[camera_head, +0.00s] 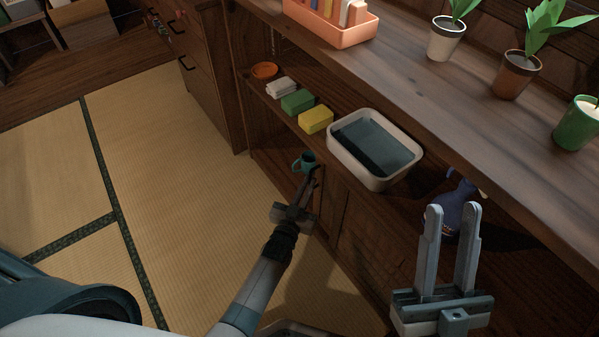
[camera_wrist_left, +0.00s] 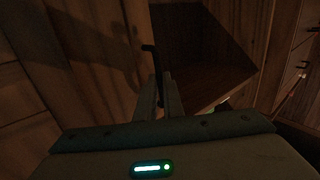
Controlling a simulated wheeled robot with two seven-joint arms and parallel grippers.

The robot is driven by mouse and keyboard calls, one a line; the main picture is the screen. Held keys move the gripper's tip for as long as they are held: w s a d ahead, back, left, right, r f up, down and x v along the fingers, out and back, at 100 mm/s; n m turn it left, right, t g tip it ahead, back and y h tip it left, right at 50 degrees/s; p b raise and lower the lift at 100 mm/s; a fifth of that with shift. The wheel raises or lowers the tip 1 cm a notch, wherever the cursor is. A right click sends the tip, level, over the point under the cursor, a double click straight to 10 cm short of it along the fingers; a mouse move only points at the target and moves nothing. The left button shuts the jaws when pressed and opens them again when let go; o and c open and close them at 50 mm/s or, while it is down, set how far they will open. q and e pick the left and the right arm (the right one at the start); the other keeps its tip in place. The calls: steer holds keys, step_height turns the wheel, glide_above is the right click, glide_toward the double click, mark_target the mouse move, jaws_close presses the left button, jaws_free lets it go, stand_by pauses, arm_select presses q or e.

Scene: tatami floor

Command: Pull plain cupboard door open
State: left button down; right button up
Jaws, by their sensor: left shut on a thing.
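The plain cupboard door is a wooden panel (camera_wrist_left: 95,75) filling the left of the left wrist view, with a dark bar handle (camera_wrist_left: 155,75) near its right side. My left gripper (camera_head: 311,186) reaches down to the cupboard front below the shelf. In the left wrist view my left gripper (camera_wrist_left: 162,95) is shut on the handle. A dark recess shows just right of the handle; how far the door stands open is hard to tell. My right gripper (camera_head: 453,208) is open and empty, over the counter's front at right.
A teal mug (camera_head: 303,162) shows by my left fingertips. A white basin (camera_head: 343,153), yellow block (camera_head: 315,120) and green block (camera_head: 297,102) sit on the shelf. A blue bottle (camera_head: 455,205) stands behind my right gripper. The tatami floor (camera_head: 180,160) at left is clear.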

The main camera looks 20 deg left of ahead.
arm_select(q)
steer(key=shift+s+d, duration=0.45)
steer(key=shift+d, duration=0.1)
arm_select(e)
steer(key=shift+a+f+g, duration=0.25)
steer(key=shift+f+g, duration=0.05)
steer(key=shift+f, duration=0.15)
arm_select(q)
steer(key=c, duration=1.9)
jaws_free()
steer(key=shift+s, duration=0.1)
arm_select(e)
steer(key=shift+r, duration=0.1)
